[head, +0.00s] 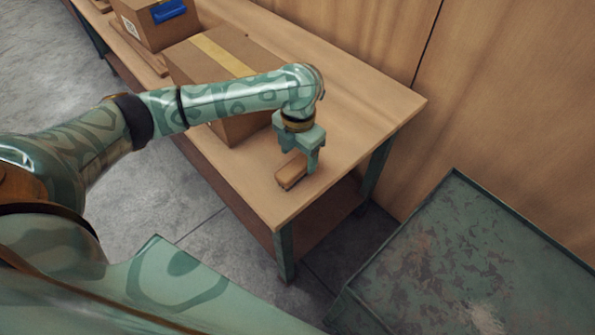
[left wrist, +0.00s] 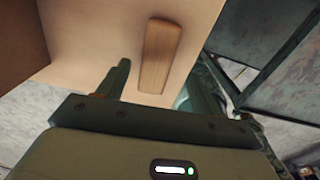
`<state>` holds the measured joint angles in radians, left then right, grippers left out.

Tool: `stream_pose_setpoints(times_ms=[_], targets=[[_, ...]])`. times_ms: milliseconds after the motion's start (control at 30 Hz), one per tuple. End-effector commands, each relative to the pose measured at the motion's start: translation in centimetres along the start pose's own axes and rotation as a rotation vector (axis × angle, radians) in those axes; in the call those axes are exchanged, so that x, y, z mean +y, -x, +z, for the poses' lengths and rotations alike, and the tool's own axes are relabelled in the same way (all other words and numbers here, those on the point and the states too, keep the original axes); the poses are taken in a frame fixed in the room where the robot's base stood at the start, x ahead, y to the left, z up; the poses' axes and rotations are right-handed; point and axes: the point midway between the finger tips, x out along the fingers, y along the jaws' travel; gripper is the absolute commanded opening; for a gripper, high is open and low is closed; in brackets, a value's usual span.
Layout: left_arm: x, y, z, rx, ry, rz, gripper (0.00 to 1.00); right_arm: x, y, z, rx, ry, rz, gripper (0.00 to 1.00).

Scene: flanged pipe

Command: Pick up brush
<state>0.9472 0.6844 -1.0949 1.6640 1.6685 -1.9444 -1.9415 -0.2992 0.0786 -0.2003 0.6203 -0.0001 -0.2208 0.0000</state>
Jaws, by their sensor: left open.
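The brush (head: 291,171) is a small wooden block with a darker underside. It lies on the wooden table (head: 365,110), near the table's front corner. My left gripper (head: 312,166) is open and points down right at the brush; one finger shows beside it. In the left wrist view the brush (left wrist: 160,55) lies lengthwise between the two open fingers of my left gripper (left wrist: 160,82), beyond their tips in the picture. I cannot tell whether a finger touches it. My right gripper is not in view.
A large cardboard box (head: 225,62) with yellow tape stands behind my left forearm. A worn green surface (head: 470,260) lies lower right. A wooden wall (head: 520,90) stands behind the table.

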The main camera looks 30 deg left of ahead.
Motion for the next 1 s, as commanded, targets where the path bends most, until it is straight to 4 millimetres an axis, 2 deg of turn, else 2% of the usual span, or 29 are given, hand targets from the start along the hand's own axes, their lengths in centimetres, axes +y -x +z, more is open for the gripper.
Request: stream_pose_setpoints(times_ms=[133, 367, 600, 633, 667, 800, 1000], targets=[[0.1, -1.3, -0.1, 0.003, 0.0, -0.002, 0.65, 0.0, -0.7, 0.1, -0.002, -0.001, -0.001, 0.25], [0.5, -5.2, -0.2, 0.004, 0.0, -0.001, 0.65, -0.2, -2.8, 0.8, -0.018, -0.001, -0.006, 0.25], [0.5, -5.2, -0.1, -0.002, 0.001, 0.0, 0.65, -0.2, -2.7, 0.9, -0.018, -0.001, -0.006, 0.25], [0.5, -5.2, -0.1, -0.002, 0.001, 0.0, 0.63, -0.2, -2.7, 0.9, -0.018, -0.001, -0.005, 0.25], [0.5, -5.2, -0.1, -0.002, 0.001, 0.0, 0.54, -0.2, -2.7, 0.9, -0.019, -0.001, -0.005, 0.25], [0.5, -5.2, -0.1, -0.001, 0.001, 0.0, 0.15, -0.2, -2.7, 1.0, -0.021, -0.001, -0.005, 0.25], [0.6, -5.2, -0.1, -0.001, 0.001, 0.001, 0.15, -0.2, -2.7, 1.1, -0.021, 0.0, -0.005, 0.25]])
